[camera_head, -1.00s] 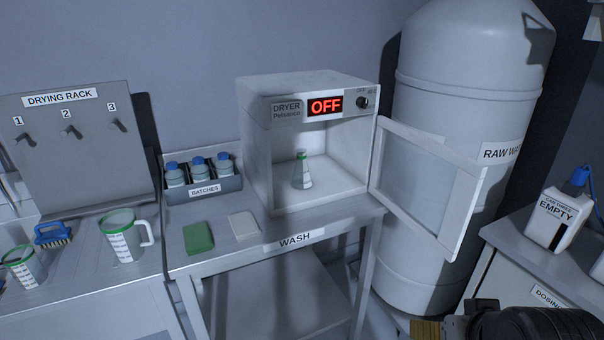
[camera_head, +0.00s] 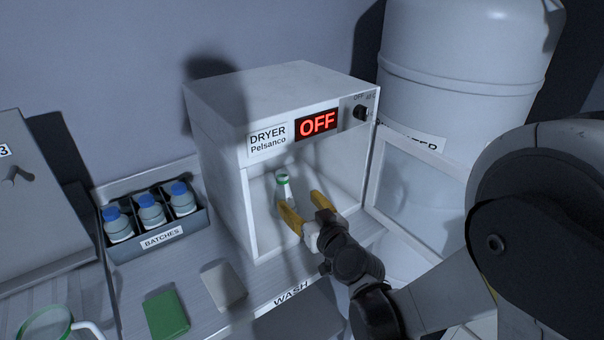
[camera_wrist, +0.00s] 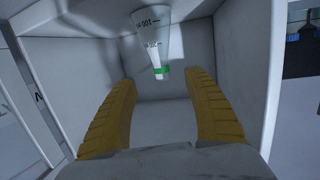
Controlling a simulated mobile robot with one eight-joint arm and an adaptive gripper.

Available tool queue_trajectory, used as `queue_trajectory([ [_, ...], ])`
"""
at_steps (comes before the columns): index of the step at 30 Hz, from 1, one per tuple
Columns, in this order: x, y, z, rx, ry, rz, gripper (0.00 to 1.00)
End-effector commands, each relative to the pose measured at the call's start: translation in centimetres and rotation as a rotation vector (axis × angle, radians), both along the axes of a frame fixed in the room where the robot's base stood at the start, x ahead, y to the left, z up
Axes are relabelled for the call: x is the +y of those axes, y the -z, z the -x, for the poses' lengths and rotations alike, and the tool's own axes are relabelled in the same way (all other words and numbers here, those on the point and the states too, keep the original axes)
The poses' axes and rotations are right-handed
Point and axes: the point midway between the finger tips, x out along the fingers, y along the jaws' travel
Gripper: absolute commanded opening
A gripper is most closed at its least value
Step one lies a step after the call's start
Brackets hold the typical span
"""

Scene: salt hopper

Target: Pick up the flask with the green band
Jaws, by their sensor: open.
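The flask (camera_head: 284,192), a small clear cone-shaped vessel with a green band round its neck, stands inside the open dryer (camera_head: 222,150). In the wrist view the flask (camera_wrist: 153,38) appears upside down, ahead of the gap between the fingers, with its green band nearest to them. My gripper (camera_head: 300,202) has its yellow fingers spread at the dryer's opening, in front of the flask. In the wrist view my gripper (camera_wrist: 160,80) is open with nothing between its fingers. In the head view the left finger hides the flask's lower part.
The dryer's display (camera_head: 317,122) reads OFF. Its door (camera_head: 376,165) stands open on the right, close to my arm. A rack of blue-capped bottles (camera_head: 150,212) is left of the dryer. A green pad (camera_head: 166,312) and a pale pad (camera_head: 223,285) lie in front.

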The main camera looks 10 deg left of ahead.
Motion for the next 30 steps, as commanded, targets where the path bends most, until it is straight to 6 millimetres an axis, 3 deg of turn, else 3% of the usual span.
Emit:
queue_trajectory([
  [4,1.2,0.6,-0.6,-0.013,-0.003,-0.009,0.61],
  [24,6.7,2.0,-7.7,-0.013,-0.002,-0.008,0.61],
  [30,7.2,1.9,-8.5,-0.013,-0.002,-0.007,0.61],
])
